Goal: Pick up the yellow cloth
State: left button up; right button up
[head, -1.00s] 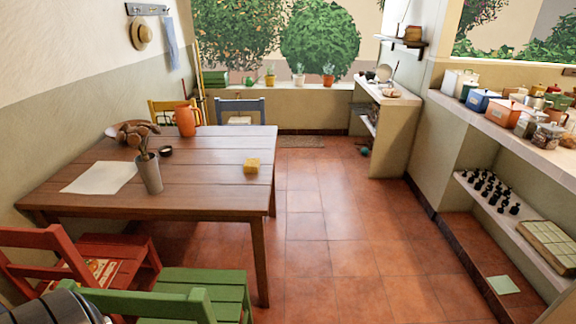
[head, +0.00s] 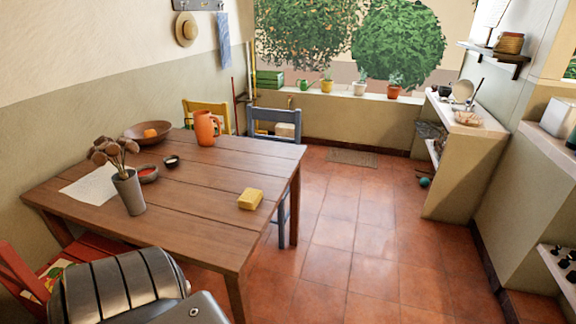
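The yellow cloth (head: 250,199) is a small folded block lying on the wooden table (head: 190,200), near the table's right edge. Nothing covers it. A dark ribbed arm part of mine shows at the bottom left, in front of the table's near edge and apart from the cloth. Neither of my grippers' fingers can be seen.
An orange jug (head: 206,130), a bowl (head: 148,133), small dishes (head: 148,173) and a grey vase (head: 128,193) stand on the table. A red chair (head: 25,280) is at the near left and a blue chair (head: 274,135) behind. Open tiled floor (head: 350,230) lies to the right.

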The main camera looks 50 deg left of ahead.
aim_at(250, 200)
jog(key=i, duration=1.8)
jog(key=u, duration=3.3)
jog(key=i, duration=1)
